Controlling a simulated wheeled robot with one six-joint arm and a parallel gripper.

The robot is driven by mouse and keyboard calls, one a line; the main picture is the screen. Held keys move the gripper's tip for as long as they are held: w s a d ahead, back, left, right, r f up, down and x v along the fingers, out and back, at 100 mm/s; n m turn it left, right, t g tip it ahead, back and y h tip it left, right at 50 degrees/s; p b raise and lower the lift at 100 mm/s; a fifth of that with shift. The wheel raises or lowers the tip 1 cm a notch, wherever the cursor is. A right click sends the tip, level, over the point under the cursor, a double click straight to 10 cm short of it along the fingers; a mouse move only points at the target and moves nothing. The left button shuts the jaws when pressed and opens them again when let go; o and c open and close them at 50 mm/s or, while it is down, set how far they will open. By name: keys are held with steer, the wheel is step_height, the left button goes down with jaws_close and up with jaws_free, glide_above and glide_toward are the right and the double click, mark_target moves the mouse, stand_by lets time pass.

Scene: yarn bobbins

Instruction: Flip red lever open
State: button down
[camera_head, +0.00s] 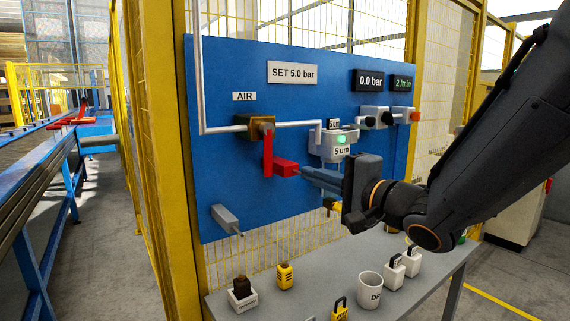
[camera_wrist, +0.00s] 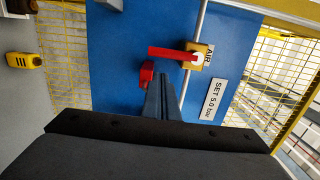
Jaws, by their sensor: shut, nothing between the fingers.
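The red lever (camera_head: 267,155) hangs straight down from the brass valve (camera_head: 258,127) under the AIR label on the blue panel. A red block-like handle (camera_head: 287,168) sticks out from its lower end. In the wrist view the lever (camera_wrist: 172,53) runs left from the valve (camera_wrist: 202,55), and the handle (camera_wrist: 146,74) shows just left of my fingertips. My gripper (camera_head: 303,173) is shut and empty, with its tips at the handle's right end. Whether they touch it I cannot tell. It also shows in the wrist view (camera_wrist: 163,77).
A filter unit marked 5 um (camera_head: 333,147) is on the panel right of the lever, close above my fingers. A grey fitting (camera_head: 226,218) sticks out at the lower left. A pipe (camera_head: 200,70) runs beside the valve.

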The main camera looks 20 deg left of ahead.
mark_target(268, 151)
steer(key=p+x, duration=0.1)
steer(key=x, duration=0.9)
steer(key=shift+p, duration=0.4)
